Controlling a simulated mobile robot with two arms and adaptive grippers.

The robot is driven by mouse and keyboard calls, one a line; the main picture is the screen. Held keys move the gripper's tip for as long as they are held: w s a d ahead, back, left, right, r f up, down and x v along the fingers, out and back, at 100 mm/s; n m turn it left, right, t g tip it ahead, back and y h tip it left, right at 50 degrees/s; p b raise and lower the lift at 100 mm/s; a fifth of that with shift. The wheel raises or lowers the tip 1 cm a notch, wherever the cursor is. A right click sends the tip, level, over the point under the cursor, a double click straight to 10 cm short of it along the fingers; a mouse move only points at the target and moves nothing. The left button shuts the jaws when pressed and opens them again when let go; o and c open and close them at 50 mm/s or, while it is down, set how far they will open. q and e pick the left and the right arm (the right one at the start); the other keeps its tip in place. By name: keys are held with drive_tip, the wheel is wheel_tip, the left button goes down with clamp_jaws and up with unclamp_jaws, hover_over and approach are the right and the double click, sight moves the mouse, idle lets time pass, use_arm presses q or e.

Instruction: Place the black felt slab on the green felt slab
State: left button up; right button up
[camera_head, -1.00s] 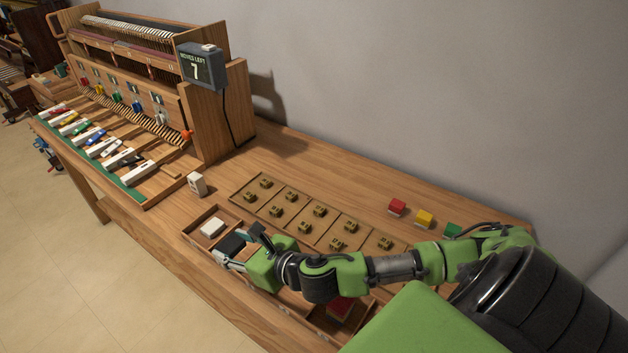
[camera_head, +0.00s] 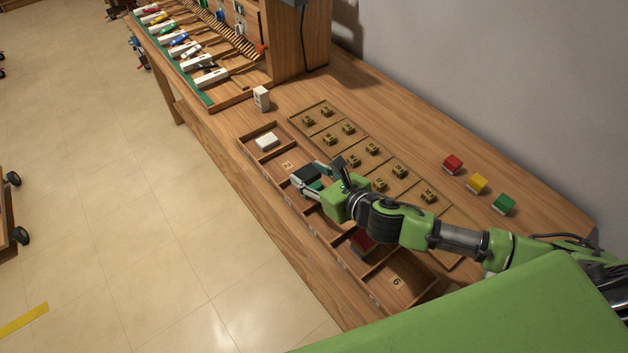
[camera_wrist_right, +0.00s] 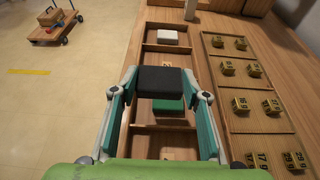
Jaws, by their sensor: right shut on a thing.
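My right gripper (camera_head: 308,177) is shut on the black felt slab (camera_head: 304,174), held level above the long wooden tray. In the right wrist view the black slab (camera_wrist_right: 165,80) sits between the two fingertips. The green felt slab (camera_wrist_right: 168,104) lies in a tray compartment below it, showing just on the near side of the black slab in that view. The black slab hides part of that compartment. In the head view I cannot make out the green slab behind the gripper. My left gripper is not in view.
The tray (camera_head: 262,166) holds a white slab (camera_head: 267,141) and a dark red slab (camera_head: 362,243) in other compartments; compartments 2 and 6 look empty. A board of small brass weights (camera_head: 325,123) lies beside it. Red (camera_head: 453,164), yellow (camera_head: 477,184) and green (camera_head: 503,204) blocks stand farther right.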

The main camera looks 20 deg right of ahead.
sight(313, 175)
drive_tip(key=w+f, duration=0.1)
drive_tip(key=w+d+f, duration=0.1)
drive_tip(key=f, duration=0.1)
drive_tip(key=shift+w+d+f, duration=0.15)
drive_tip(key=shift+w+d, duration=0.05)
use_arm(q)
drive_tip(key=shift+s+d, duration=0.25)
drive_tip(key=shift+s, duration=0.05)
use_arm(e)
drive_tip(key=shift+f, duration=1.55)
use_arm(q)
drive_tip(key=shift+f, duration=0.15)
use_arm(e)
drive_tip(key=shift+f, duration=0.1)
drive_tip(key=o, duration=0.9)
drive_tip(key=b+v, duration=0.1)
drive_tip(key=v, duration=0.9)
drive_tip(key=shift+s+d, duration=0.15)
drive_tip(key=shift+s, duration=0.2)
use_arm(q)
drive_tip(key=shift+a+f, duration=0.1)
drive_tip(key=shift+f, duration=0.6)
use_arm(e)
drive_tip(key=shift+s+d+r, duration=0.15)
drive_tip(key=shift+s+r, duration=0.35)
